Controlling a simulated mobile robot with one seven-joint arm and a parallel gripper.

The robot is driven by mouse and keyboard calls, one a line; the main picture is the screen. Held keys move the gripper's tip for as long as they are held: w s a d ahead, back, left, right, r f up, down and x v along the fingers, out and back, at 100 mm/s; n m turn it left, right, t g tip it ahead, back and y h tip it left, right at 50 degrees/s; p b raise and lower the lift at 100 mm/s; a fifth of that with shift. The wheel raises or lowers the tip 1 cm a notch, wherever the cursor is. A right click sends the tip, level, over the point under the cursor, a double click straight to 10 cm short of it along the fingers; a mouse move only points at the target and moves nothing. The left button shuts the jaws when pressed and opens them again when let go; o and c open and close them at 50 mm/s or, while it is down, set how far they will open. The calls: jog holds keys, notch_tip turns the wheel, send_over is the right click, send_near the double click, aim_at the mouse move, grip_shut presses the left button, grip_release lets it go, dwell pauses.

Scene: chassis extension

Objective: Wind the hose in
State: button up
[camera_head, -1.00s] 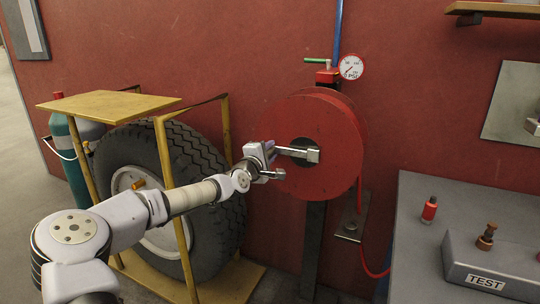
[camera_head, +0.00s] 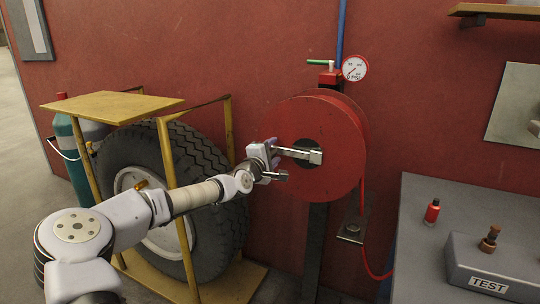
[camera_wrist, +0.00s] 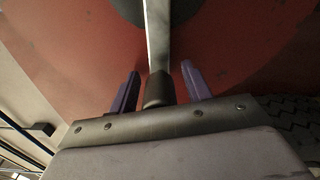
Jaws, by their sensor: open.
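The red hose reel (camera_head: 335,185) hangs on the red wall right of centre. Its dark hub carries a silver crank arm (camera_head: 300,153) that points left towards my gripper. A thin red hose (camera_head: 364,235) hangs from the reel's right side and curves near the floor. My gripper (camera_head: 272,160) is at the crank's left end. In the wrist view the crank arm (camera_wrist: 157,35) runs down from the hub to a dark grey handle (camera_wrist: 159,89). The handle lies between the two purple fingers of my gripper (camera_wrist: 158,83), with gaps on both sides. The fingers are open.
A tyre (camera_head: 215,170) in a yellow cage (camera_head: 168,180) stands left, below my arm. A grey bench (camera_head: 415,210) with a test box (camera_head: 500,262) is at right. A pressure gauge (camera_head: 354,68) and green-handled valve (camera_head: 320,61) sit above the reel. A wall bracket (camera_head: 352,229) is below.

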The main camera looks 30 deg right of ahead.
jog(key=b+v, duration=0.2)
jog(key=v, duration=1.1)
jog(key=shift+s+a+b, duration=0.2)
jog(key=shift+a+b, duration=0.1)
